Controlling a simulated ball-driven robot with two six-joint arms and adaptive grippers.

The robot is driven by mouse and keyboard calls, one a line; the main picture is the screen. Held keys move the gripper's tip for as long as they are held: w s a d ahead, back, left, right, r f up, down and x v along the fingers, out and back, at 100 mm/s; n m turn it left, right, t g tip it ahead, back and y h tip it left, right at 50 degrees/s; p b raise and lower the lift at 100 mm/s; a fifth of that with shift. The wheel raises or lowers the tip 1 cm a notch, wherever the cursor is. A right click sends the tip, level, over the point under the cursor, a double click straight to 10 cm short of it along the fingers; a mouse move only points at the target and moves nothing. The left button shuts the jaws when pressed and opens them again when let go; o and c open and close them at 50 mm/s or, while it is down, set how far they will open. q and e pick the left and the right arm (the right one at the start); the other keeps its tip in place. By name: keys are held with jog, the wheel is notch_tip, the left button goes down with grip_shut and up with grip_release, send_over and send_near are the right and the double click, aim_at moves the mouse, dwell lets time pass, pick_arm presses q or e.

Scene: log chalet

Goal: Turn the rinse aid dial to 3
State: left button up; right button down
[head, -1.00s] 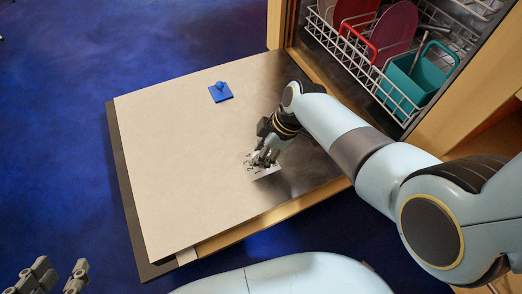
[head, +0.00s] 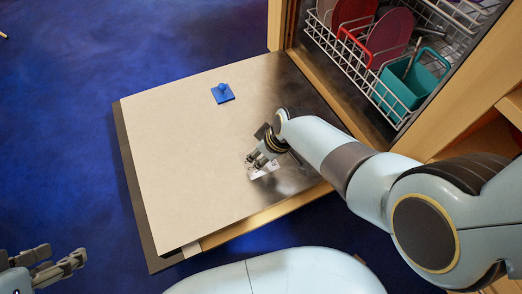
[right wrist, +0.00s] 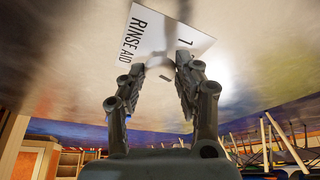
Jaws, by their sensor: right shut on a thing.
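The rinse aid label (head: 267,171) is a small white plate on the inside of the open dishwasher door. In the right wrist view the label (right wrist: 140,40) reads "RINSE AID" and shows a "1". My right gripper (head: 256,160) is at the label, shut on the rinse aid dial. The dial is mostly hidden between the fingers, and its setting cannot be read. In the right wrist view the gripper's two fingers (right wrist: 162,70) reach up to the door surface beside the label. My left gripper (head: 55,262) is open and empty at the lower left, away from the door.
The open door (head: 185,140) lies flat over the blue floor (head: 60,160). A blue square with a knob (head: 222,94) is on its far part. The rack (head: 355,60) holds red plates (head: 390,35) and a teal container (head: 408,85). Wooden cabinet sides flank the opening.

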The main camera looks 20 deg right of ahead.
dwell(0.4)
jog(key=c, duration=1)
grip_release()
jog(key=shift+o, duration=0.2)
jog(key=shift+s+d+r, duration=0.1)
jog(key=shift+s+r, duration=0.1)
jog(key=shift+r, duration=0.2)
jog(key=s+d, duration=0.2)
jog(key=s, duration=0.1)
jog(key=s+d, duration=0.5)
jog(key=s, duration=0.1)
jog(key=shift+s+d+r, duration=0.1)
jog(key=shift+s+d, duration=0.1)
jog(key=shift+d, duration=0.1)
